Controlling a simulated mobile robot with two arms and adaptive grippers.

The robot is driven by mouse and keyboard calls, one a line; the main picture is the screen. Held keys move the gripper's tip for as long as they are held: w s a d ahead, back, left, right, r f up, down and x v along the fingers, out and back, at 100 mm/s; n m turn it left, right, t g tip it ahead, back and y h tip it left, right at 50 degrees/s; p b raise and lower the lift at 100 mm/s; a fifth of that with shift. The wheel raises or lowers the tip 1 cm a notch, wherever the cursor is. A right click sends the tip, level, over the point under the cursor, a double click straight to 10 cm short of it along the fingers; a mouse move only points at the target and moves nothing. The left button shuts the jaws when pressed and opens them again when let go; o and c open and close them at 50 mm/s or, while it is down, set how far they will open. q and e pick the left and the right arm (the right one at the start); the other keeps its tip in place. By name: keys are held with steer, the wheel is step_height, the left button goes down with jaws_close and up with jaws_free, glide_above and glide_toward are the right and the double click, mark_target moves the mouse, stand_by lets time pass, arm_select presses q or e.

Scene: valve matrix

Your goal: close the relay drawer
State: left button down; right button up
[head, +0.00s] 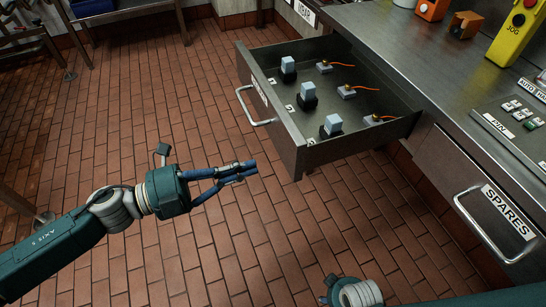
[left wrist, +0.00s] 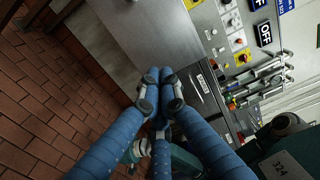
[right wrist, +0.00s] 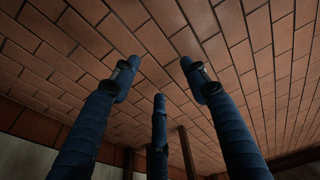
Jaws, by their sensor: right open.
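The relay drawer (head: 290,130) is pulled far out from under the steel counter in the head view. Several black sockets with pale relay blocks (head: 307,96) and small grey parts with orange wires (head: 347,91) stand inside it. Its bar handle (head: 254,108) is on the front face, toward the left. My left gripper (head: 250,169) is below and left of the drawer's front, apart from it, with its fingers together and empty. The fingers also meet in the left wrist view (left wrist: 158,75). My right gripper (right wrist: 155,70) is open and empty, facing brick floor tiles.
A shut drawer labelled SPARES (head: 480,200) with a bar handle is at the right. The counter (head: 420,50) carries a yellow JOG box (head: 513,35), orange items and a switch panel. The brick floor (head: 150,110) left of the drawer is clear.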

mark_target(286, 155)
arm_select(q)
steer(key=x, duration=0.6)
steer(key=shift+w+d, duration=0.1)
steer(key=shift+d, duration=0.15)
arm_select(e)
steer(key=shift+s+f, duration=0.4)
steer(key=shift+f, duration=0.45)
